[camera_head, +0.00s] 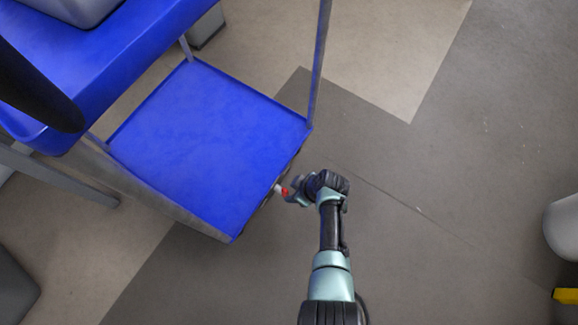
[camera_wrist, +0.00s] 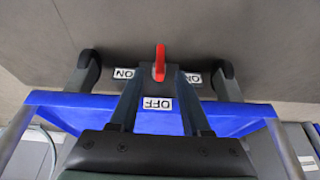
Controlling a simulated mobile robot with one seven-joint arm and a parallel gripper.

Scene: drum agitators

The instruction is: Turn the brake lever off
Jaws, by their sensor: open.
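The red brake lever (camera_wrist: 160,62) stands out from the edge of the blue cart in the wrist view. It lies between the tips of my gripper (camera_wrist: 159,82), whose two dark fingers are apart on either side of it. I cannot tell whether either finger touches it. A white OFF label (camera_wrist: 157,104) shows between the fingers, and ON labels sit to the left (camera_wrist: 124,73) and right (camera_wrist: 193,78). In the head view a small red part of the lever (camera_head: 285,191) shows at the cart's lower right edge, by my gripper (camera_head: 291,194). My wrist hides some of that edge.
The cart's blue lower shelf (camera_head: 205,140) is empty, with a metal post (camera_head: 319,65) at its right corner. Dark wheels (camera_wrist: 85,70) (camera_wrist: 224,80) flank the lever. Open grey floor (camera_head: 430,190) lies right of the cart. A pale rounded object (camera_head: 562,228) stands at the far right.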

